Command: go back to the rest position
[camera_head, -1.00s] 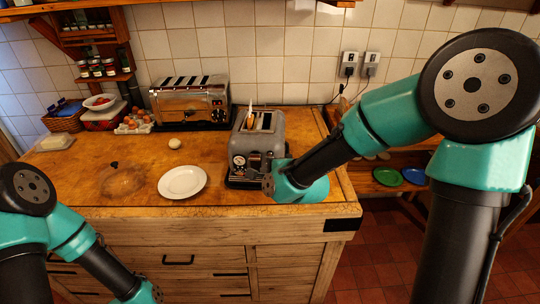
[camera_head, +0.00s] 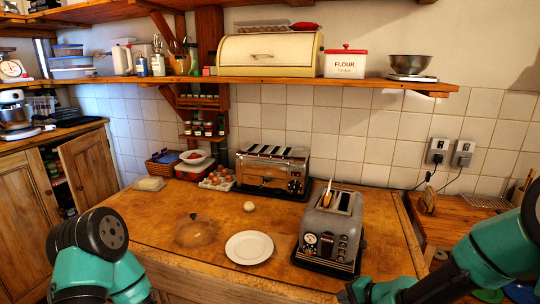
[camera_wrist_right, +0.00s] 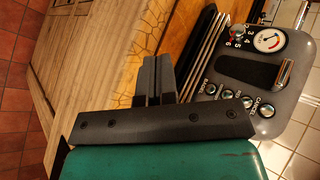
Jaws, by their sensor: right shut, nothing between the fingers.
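My right arm comes in at the lower right of the head view. Its gripper (camera_head: 347,292) is at the bottom edge, just in front of the grey toaster (camera_head: 318,234) and mostly cut off. In the right wrist view the two dark fingers (camera_wrist_right: 157,78) are together with nothing between them. The toaster's dial and button panel (camera_wrist_right: 262,70) shows beside them, apart from the fingers. My left arm is at the lower left of the head view, and its gripper is out of the frame.
A white plate (camera_head: 249,247), a glass lid (camera_head: 194,232) and a small white ball-like item (camera_head: 249,206) are on the wooden counter. A wide chrome toaster (camera_head: 272,170) and a tray of eggs (camera_head: 217,180) stand behind. A shelf (camera_head: 270,85) runs above.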

